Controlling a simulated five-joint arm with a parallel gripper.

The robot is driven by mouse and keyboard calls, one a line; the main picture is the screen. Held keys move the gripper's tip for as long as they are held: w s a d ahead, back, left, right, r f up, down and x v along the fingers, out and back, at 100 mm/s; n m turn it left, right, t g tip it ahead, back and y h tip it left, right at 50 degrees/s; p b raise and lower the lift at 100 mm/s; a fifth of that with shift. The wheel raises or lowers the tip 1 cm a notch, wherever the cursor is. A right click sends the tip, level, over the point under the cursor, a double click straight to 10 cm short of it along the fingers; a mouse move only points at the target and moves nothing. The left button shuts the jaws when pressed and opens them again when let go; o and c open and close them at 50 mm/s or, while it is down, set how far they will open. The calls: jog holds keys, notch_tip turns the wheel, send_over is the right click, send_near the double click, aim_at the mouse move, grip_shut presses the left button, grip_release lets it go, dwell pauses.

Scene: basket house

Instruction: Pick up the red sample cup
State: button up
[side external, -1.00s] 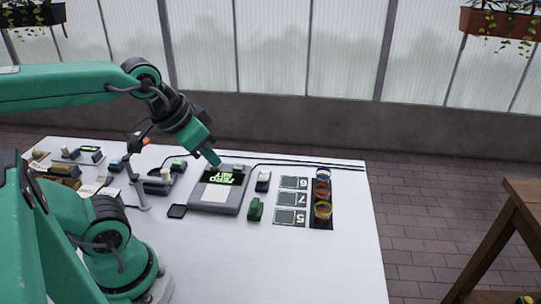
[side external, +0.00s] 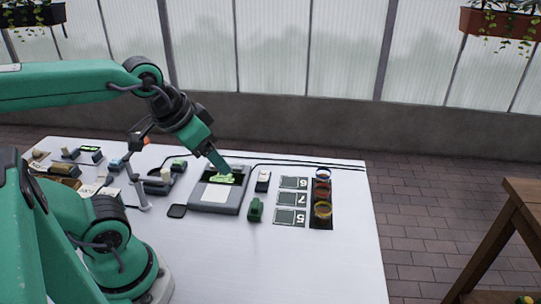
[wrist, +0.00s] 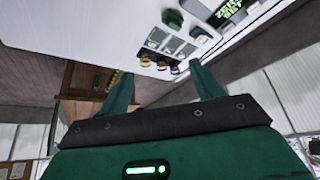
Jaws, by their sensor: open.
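Three small cups stand in a row on a black strip (side external: 328,226) on the right part of the white table. The middle one looks like the red sample cup (side external: 322,189). A blue-rimmed cup (side external: 323,174) is behind it and a yellow cup (side external: 322,210) in front. In the wrist view the red cup (wrist: 162,64) appears small, between the finger tips and well beyond them. My gripper (side external: 224,170) is open and empty, above the scale (side external: 217,199), left of the cups. Its two fingers (wrist: 163,80) are apart in the wrist view.
Cards numbered 6, 7 and 5 (side external: 292,199) lie left of the cups. A green block (side external: 255,210) and a grey device (side external: 263,181) sit between scale and cards. A black cable runs along the back edge. The table front is clear.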

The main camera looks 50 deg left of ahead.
jog(key=w, duration=0.1)
jog(key=m+g, duration=0.6)
jog(key=m, duration=1.1)
send_over(322, 195)
jog(key=w+a, duration=0.2)
notch_tip(322, 195, down, 16)
jog(key=shift+d+f+m, duration=0.15)
jog(key=shift+d+m, duration=0.1)
jog(key=shift+m, duration=0.05)
jog(key=shift+f, duration=0.1)
jog(key=shift+f, duration=1.2)
jog(key=shift+f, duration=0.1)
